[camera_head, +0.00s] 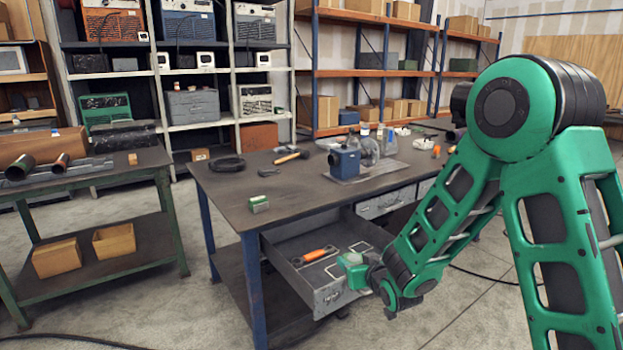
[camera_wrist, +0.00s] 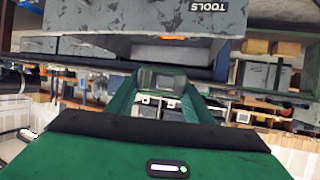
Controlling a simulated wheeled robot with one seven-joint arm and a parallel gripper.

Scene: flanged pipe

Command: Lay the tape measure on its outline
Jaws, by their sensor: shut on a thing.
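My gripper (camera_head: 350,264) is over the right front part of the open drawer (camera_head: 290,283). In the wrist view its two green fingers (camera_wrist: 161,88) are shut on a small dark grey-green block, which I take for the tape measure (camera_wrist: 162,78). In the head view the hand hides this block. White outlines (camera_head: 361,246) are marked on the drawer floor, beside and behind the hand. An orange-handled tool (camera_head: 314,255) lies in the drawer, left of my gripper. I cannot tell how high the block is above the drawer floor.
The drawer front carries a TOOLS label (camera_wrist: 207,6). The workbench (camera_head: 228,190) above holds a small green and white block (camera_head: 258,203), a hammer (camera_head: 291,156), a black cable coil (camera_head: 227,163) and a blue machine (camera_head: 345,160). A side table (camera_head: 140,180) stands at left.

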